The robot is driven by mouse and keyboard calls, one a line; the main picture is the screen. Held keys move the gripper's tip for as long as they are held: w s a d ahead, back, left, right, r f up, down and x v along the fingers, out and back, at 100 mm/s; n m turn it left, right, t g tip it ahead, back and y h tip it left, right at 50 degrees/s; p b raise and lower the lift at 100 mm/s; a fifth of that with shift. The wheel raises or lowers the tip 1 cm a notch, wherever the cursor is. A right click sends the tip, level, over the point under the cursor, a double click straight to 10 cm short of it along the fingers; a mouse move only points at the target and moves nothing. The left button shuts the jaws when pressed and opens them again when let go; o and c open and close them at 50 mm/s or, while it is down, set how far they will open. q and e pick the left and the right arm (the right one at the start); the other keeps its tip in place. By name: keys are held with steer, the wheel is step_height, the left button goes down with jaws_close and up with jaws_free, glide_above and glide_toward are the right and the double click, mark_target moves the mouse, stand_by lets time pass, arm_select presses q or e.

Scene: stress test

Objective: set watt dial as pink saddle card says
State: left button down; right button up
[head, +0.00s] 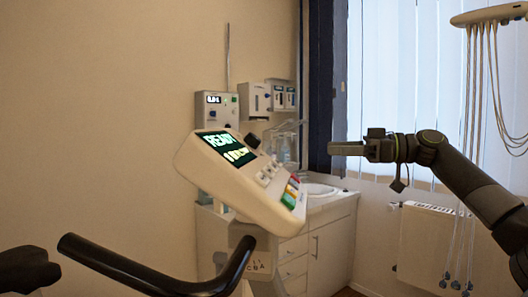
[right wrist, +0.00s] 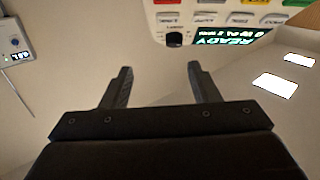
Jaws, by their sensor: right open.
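The white console (head: 215,180) stands tilted on its post, its lit screen (head: 228,149) reading READY with a smaller, unreadable line below. A dark round knob (head: 252,140), apparently the watt dial, sits at the console's upper right edge. In the right wrist view the console is upside down and the knob (right wrist: 174,40) lies beyond the fingertips, roughly in line with their gap. My right gripper (head: 335,148) is right of the console, apart from it; its fingers (right wrist: 160,72) are open and empty. No pink card is visible. My left gripper is out of view.
A black handlebar (head: 150,280) curves below the console, with a dark shape (head: 25,271) at lower left. Coloured buttons (head: 291,192) line the console's lower right. Behind are wall devices (head: 216,108) and a sink cabinet (head: 325,235). Hoses (head: 470,150) hang at right.

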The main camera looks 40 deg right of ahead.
steer(key=s+a+r, duration=0.1)
steer(key=r, duration=0.1)
steer(key=p, duration=1.8)
glide_toward(258, 139)
steer(key=shift+n+y, duration=0.4)
steer(key=shift+n, duration=0.1)
steer(key=p+x, duration=0.5)
steer(key=x, duration=0.2)
steer(key=shift+w, duration=0.35)
steer(key=shift+w+a+f+p, duration=0.15)
steer(key=shift+w+a+p, duration=0.25)
steer(key=shift+w+p, duration=0.1)
